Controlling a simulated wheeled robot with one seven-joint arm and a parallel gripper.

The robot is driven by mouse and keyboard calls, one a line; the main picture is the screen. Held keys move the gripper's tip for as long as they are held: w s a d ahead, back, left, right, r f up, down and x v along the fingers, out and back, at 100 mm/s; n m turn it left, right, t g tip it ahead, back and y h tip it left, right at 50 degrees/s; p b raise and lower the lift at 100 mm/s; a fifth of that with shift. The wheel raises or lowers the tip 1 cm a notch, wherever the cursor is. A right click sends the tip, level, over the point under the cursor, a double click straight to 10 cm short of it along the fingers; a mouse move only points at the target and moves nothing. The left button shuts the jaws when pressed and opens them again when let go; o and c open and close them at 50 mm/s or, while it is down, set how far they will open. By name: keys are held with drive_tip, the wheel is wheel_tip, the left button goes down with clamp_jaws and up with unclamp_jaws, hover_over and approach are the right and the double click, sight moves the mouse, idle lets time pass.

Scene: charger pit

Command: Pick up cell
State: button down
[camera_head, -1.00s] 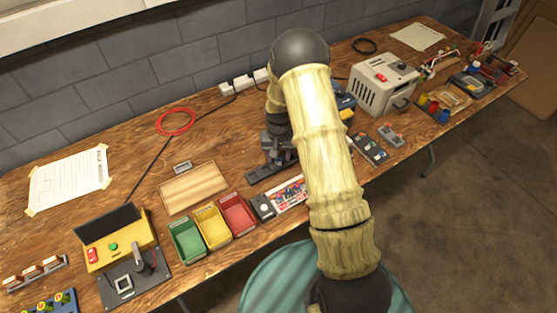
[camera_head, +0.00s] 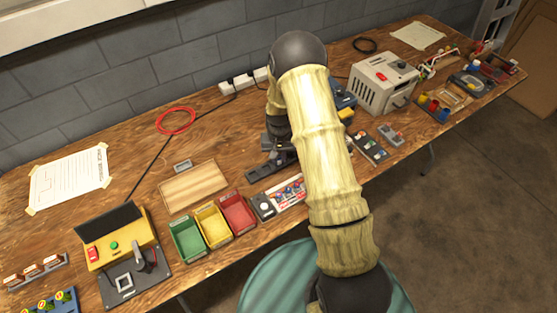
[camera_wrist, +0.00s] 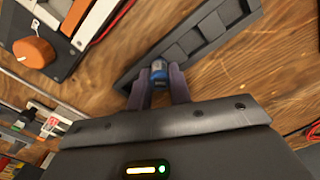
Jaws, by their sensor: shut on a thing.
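In the wrist view, my gripper (camera_wrist: 158,90) is shut on a small blue cell (camera_wrist: 158,70) with a grey end, held between its two dark fingers. The cell is beside or just over the edge of a dark slotted rack (camera_wrist: 195,40); I cannot tell whether it touches the rack. In the head view, my gripper (camera_head: 277,155) is small and partly hidden by my arm, over the dark rack (camera_head: 262,172) on the bench. The cell cannot be made out there.
The wooden bench (camera_head: 130,195) carries green (camera_head: 187,240), yellow (camera_head: 213,227) and red (camera_head: 238,213) bins, a yellow device (camera_head: 115,245) at left, a wooden board (camera_head: 193,187) and a grey power unit (camera_head: 383,82) at right. A device with an orange knob (camera_wrist: 34,52) is near my gripper.

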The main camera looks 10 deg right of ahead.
wheel_tip(320, 180, up, 10)
drive_tip(key=b, duration=0.1)
idle(0.5)
drive_tip(key=shift+w, duration=0.1)
idle(0.5)
